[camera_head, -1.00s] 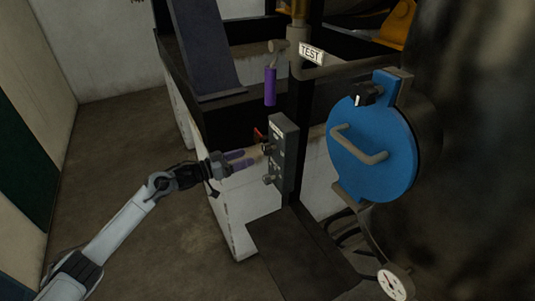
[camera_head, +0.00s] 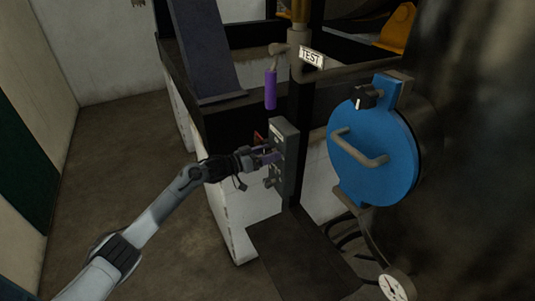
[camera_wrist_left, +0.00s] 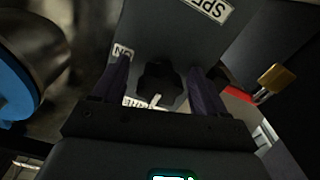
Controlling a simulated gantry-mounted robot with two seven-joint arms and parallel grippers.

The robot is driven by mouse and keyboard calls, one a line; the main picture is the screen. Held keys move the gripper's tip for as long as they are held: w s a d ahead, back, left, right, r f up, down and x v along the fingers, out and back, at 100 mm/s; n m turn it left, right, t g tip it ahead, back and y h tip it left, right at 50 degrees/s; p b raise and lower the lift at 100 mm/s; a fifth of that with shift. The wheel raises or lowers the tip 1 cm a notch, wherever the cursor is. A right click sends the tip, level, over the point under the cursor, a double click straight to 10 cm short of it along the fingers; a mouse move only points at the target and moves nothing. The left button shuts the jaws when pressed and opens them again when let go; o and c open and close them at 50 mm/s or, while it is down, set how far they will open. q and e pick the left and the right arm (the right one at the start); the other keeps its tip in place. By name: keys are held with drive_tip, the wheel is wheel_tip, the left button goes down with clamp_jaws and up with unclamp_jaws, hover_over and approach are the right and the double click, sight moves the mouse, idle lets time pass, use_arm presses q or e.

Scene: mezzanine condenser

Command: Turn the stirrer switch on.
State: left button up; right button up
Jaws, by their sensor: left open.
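The grey control box (camera_head: 285,150) stands upright on a dark post. In the left wrist view, a black rotary knob (camera_wrist_left: 158,84) with a white pointer mark sits on the grey panel (camera_wrist_left: 160,35). An "ON" label (camera_wrist_left: 123,53) is beside it, and a partly hidden label (camera_wrist_left: 138,103) lies by the pointer. My left gripper (camera_head: 268,156) is at the front of the box. In the left wrist view its two purple fingers (camera_wrist_left: 160,80) are open, one on each side of the knob. I cannot tell if they touch it. My right gripper is not in view.
A blue round hatch (camera_head: 372,150) with a handle is right of the box. A brass padlock (camera_wrist_left: 272,78) and red part sit beside the panel. Open floor lies left.

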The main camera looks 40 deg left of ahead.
use_arm(q)
drive_tip(key=c, duration=1.1)
drive_tip(key=shift+o, duration=0.2)
